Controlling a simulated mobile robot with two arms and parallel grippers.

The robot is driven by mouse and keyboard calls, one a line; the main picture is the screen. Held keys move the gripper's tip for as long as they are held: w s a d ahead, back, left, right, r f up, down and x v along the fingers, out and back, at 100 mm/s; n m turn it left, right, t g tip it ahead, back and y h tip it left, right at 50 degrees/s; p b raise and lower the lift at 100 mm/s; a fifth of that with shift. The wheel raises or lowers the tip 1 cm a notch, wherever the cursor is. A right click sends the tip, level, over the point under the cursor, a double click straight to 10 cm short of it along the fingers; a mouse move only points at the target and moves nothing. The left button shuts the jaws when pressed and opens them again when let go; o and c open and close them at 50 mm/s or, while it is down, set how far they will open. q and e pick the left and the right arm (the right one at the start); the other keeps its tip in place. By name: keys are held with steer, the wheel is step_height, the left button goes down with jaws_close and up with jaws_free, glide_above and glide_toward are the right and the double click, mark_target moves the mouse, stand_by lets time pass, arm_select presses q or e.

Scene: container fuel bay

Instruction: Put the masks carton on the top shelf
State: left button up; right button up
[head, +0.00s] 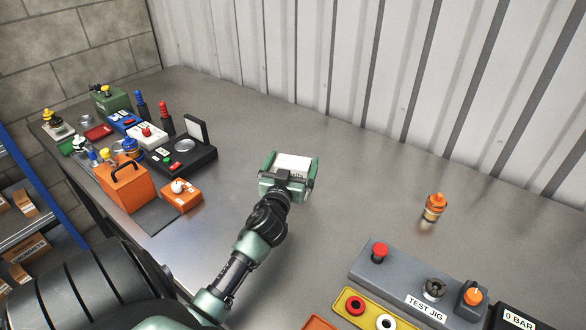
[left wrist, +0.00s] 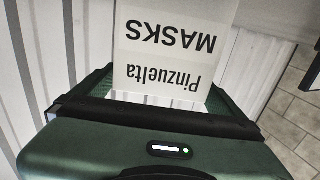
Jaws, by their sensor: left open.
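The masks carton (head: 294,161) is a small white box near the middle of the steel bench in the head view. In the left wrist view the masks carton (left wrist: 168,55) shows its printed face, with "MASKS" and "Pinzuelta" upside down. My left gripper (head: 289,172) is open, with its green fingers on either side of the carton; whether they touch it cannot be told. The left gripper's fingers also show in the left wrist view (left wrist: 160,98). A shelf rack (head: 28,232) with a blue post stands at the left edge, only partly in view. My right gripper is not in view.
An orange toolbox (head: 126,184), a black case (head: 182,153) and several small items crowd the bench's left. An orange-capped bottle (head: 434,207) stands right, behind the grey test jig (head: 405,283). Brown cartons (head: 28,248) sit on the rack. Bench around the masks carton is clear.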

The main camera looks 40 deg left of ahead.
mark_target(295, 157)
arm_select(q)
steer(key=x, duration=0.3)
steer(key=shift+w+f, duration=0.1)
steer(key=shift+c, duration=0.3)
steer(key=shift+f, duration=0.1)
steer(key=c, duration=1.9)
steer(key=shift+o, duration=0.2)
